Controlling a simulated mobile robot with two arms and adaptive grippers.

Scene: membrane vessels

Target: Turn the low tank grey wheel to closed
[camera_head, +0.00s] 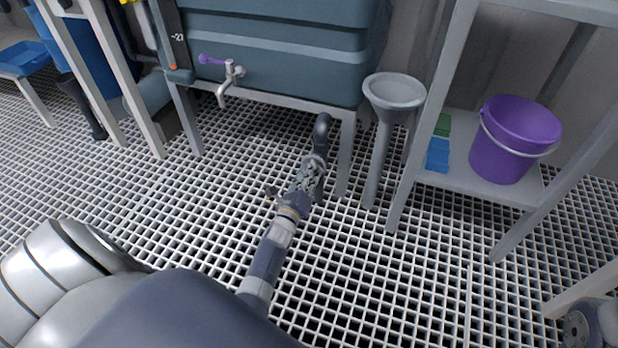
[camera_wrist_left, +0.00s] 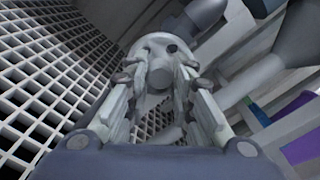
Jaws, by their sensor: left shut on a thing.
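The grey wheel (camera_wrist_left: 150,43) shows in the left wrist view as a pale round disc with holes and a hub at its middle. It sits between the two fingers of my left gripper (camera_wrist_left: 160,95), which is shut on it. In the head view my left gripper (camera_head: 313,172) reaches away from me to a dark bent pipe (camera_head: 322,128) under the front right of the low blue-grey tank (camera_head: 275,55). There the gripper mostly hides the wheel. My right gripper does not show.
A tap with a purple lever (camera_head: 212,60) is on the tank front. A grey funnel on a standpipe (camera_head: 394,92) stands right of the gripper. A shelf (camera_head: 480,185) holds a purple bucket (camera_head: 510,140). The floor is open white grating.

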